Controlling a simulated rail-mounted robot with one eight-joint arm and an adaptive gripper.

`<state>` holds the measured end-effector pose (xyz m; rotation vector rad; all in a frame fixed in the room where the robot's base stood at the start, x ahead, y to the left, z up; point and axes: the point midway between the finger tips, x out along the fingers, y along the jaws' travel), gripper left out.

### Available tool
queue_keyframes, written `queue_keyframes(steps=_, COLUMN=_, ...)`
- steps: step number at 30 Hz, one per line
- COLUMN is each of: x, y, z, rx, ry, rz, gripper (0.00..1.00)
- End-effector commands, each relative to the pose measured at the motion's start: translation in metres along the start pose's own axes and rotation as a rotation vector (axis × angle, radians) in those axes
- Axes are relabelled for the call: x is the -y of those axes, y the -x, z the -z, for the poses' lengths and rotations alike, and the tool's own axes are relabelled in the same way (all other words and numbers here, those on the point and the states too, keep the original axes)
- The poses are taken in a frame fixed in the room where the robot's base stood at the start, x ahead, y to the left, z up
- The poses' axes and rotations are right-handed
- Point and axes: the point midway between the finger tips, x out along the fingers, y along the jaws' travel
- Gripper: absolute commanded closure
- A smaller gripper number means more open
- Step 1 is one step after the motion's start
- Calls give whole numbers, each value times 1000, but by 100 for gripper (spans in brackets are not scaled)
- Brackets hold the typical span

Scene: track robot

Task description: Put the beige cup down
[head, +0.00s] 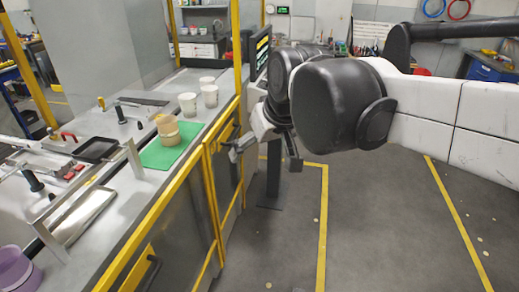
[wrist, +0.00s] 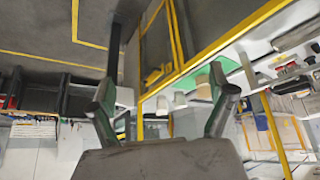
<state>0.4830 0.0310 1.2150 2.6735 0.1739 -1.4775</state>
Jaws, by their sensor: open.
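The beige cup (head: 168,136) stands upright on a green mat (head: 155,159) on the counter. A tan shape shows at its upper edge; I cannot tell whether that is a second cup or part of the same one. My gripper (head: 265,158) is open and empty, to the right of the counter's edge and apart from the cup. In the wrist view, its spread fingers (wrist: 162,112) have nothing between them that they hold. The beige cup (wrist: 216,77) and green mat (wrist: 231,65) show there behind the right finger, partly hidden.
Several white cups (head: 188,104) stand on the counter behind the mat. A black tray (head: 96,150), metal fixtures and a purple container (head: 17,270) lie to its left. A yellow-framed edge (head: 180,193) borders the counter; floor to its right is open.

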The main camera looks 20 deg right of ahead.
Motion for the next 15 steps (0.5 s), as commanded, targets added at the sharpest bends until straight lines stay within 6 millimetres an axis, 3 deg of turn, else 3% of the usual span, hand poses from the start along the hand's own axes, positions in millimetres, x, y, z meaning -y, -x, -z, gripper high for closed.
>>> queue_keyframes(steps=1, x=-3, y=2, z=-22, rx=-8, ry=-17, rz=-9, gripper=12)
queue_keyframes(steps=6, x=-9, y=3, z=-82, rx=-32, ry=-71, rz=-37, gripper=12)
queue_keyframes(steps=10, x=-12, y=0, z=-116, rx=-48, ry=-102, rz=-52, gripper=12)
queue_keyframes(steps=15, x=-14, y=-4, z=-139, rx=-58, ry=-122, rz=-63, gripper=12)
